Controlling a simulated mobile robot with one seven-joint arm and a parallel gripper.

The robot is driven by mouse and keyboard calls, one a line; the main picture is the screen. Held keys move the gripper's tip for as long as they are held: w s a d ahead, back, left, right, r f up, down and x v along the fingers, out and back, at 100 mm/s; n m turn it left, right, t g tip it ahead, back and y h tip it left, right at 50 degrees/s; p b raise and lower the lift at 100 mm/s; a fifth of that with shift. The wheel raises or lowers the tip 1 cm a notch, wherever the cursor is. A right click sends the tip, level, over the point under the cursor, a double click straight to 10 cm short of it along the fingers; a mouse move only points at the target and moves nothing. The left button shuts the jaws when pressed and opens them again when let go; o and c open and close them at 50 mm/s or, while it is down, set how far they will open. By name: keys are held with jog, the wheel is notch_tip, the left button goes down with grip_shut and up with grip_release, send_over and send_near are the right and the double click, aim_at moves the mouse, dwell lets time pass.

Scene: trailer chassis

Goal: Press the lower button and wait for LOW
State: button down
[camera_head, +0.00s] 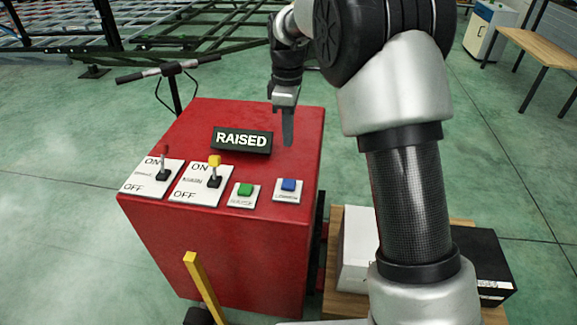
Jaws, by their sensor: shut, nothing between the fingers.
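A red control box (235,250) stands in front of me. Its top carries a dark sign (242,141) that reads RAISED. A green button (245,189) and a blue button (289,185) sit on small white plates along the front edge, green to the left of blue. The lettering on both plates is too small to read, so I cannot tell which one is the lower button. My gripper (288,142) is shut and empty. It points down over the right rear of the box top, behind the blue button and apart from both buttons.
A yellow bar (203,285) rises in front. A wooden surface with boxes (484,262) is at right. A green metal frame (140,45) lies behind.

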aim_at(288, 184)
notch_tip(288, 184, down, 14)
jog(key=shift+r+b, duration=0.1)
jog(key=shift+b, duration=1.15)
jog(key=shift+f, duration=0.8)
jog(key=shift+s+f+b, duration=0.2)
jog(key=shift+f+b, duration=0.1)
jog(key=shift+f, duration=0.05)
jog(key=shift+r+p, duration=0.4)
jog(key=shift+r, duration=0.05)
notch_tip(288, 184, up, 14)
jog(key=p, duration=0.3)
jog(key=shift+w+r+p, duration=0.15)
jog(key=shift+w+p, duration=0.05)
jog(key=shift+p, duration=0.2)
